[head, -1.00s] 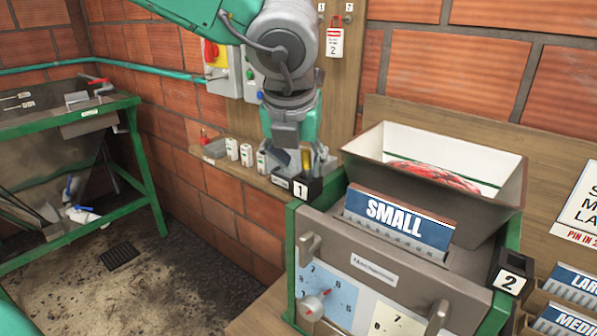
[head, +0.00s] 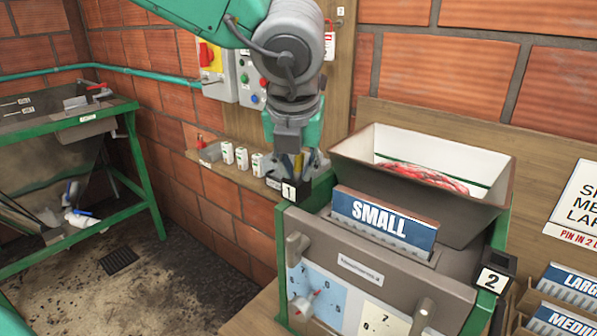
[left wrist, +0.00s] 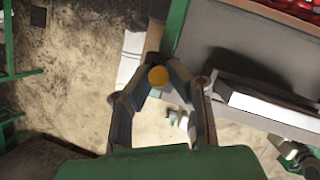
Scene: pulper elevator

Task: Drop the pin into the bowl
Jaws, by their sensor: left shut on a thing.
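My left gripper (head: 298,164) is shut on the pin, just above or at the black box marked 1 (head: 289,190). The pin's yellow end (head: 298,160) shows between the fingers in the head view. In the left wrist view the pin (left wrist: 158,76) is a round yellow end between the fingertips of my left gripper (left wrist: 160,82). The fingers hide the rest of it, and I cannot tell whether it touches the box. No thing is plainly a bowl; a second black box marked 2 (head: 497,279) sits at the machine's right corner. My right gripper is not in view.
The machine's hopper (head: 445,205) holds red fruit (head: 425,175), with a SMALL plate (head: 383,217) in front. Small white containers (head: 242,157) stand on a wall shelf. LARGE and MEDIUM plates (head: 572,285) are at right. A green-framed trough (head: 70,130) stands left.

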